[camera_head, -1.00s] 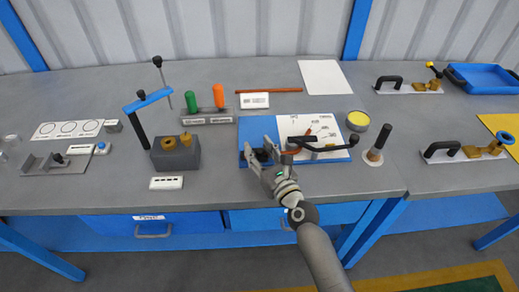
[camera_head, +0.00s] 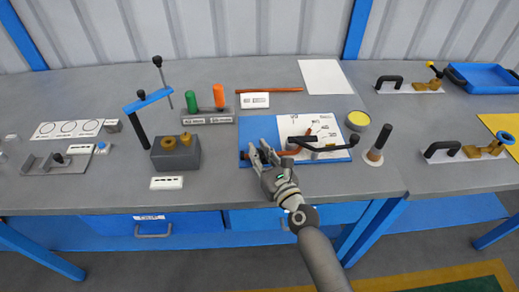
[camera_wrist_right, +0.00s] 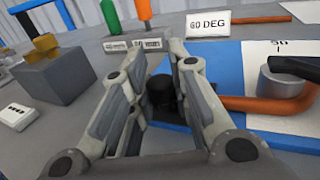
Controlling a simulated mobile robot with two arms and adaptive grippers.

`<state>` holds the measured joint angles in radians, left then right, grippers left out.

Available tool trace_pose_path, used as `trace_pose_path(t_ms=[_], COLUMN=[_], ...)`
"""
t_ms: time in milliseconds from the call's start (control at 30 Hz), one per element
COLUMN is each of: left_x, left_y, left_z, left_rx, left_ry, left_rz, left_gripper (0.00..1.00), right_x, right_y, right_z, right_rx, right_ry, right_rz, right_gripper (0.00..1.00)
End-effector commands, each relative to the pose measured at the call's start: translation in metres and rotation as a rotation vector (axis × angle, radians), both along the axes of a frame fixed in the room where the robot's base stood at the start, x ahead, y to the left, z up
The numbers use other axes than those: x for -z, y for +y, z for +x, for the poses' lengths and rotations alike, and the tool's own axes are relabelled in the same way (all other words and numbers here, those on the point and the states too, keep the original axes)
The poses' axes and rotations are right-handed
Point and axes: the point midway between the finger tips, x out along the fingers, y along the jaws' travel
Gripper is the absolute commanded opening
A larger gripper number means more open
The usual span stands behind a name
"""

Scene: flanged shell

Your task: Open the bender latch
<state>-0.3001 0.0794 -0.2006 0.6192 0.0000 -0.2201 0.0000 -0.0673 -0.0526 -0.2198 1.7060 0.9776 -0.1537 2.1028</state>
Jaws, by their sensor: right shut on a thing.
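The bender sits on a blue board (camera_head: 258,127) with a white angle scale (camera_head: 296,125). Its black handle (camera_head: 330,148) lies to the right across the board. An orange-brown tube (camera_wrist_right: 270,105) runs by a grey round former (camera_wrist_right: 283,78) in the right wrist view. A black knob (camera_wrist_right: 160,92), seemingly the latch, stands at the board's left front. My right gripper (camera_head: 259,147) is shut on this knob, with a finger on each side in the right wrist view (camera_wrist_right: 157,65). The fingers hide the knob in the head view. My left gripper is out of view.
A grey block with brass parts (camera_head: 176,152) and a blue-topped stand (camera_head: 147,100) are to the left. A labelled holder with green and orange handles (camera_head: 207,118) is behind. A yellow-topped tin (camera_head: 357,120) and black post (camera_head: 378,142) stand right.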

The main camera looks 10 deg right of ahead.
Motion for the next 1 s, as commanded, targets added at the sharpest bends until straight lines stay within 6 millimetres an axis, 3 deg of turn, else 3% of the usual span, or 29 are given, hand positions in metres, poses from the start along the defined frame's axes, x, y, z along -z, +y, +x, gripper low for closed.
trace_pose_path(t_ms=[133, 400, 433, 600, 1000], left_x=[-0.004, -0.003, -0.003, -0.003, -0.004], left_y=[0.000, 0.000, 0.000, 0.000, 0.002], left_z=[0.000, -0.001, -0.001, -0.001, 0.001], left_rx=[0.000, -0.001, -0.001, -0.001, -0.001], left_ry=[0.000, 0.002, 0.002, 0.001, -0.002], left_rz=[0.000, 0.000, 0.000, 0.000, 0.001], left_gripper=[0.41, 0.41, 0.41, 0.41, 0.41], right_x=[0.002, 0.003, 0.003, 0.003, 0.002], right_y=[0.001, 0.002, 0.002, 0.002, 0.001], right_z=[-0.018, -0.021, -0.021, -0.021, -0.020], right_rx=[-0.001, -0.003, -0.003, -0.003, -0.001], right_ry=[0.006, 0.006, 0.006, 0.007, 0.004], right_rz=[-0.001, 0.000, 0.000, 0.000, 0.000], right_gripper=[0.00, 0.00, 0.20, 0.41, 0.41])
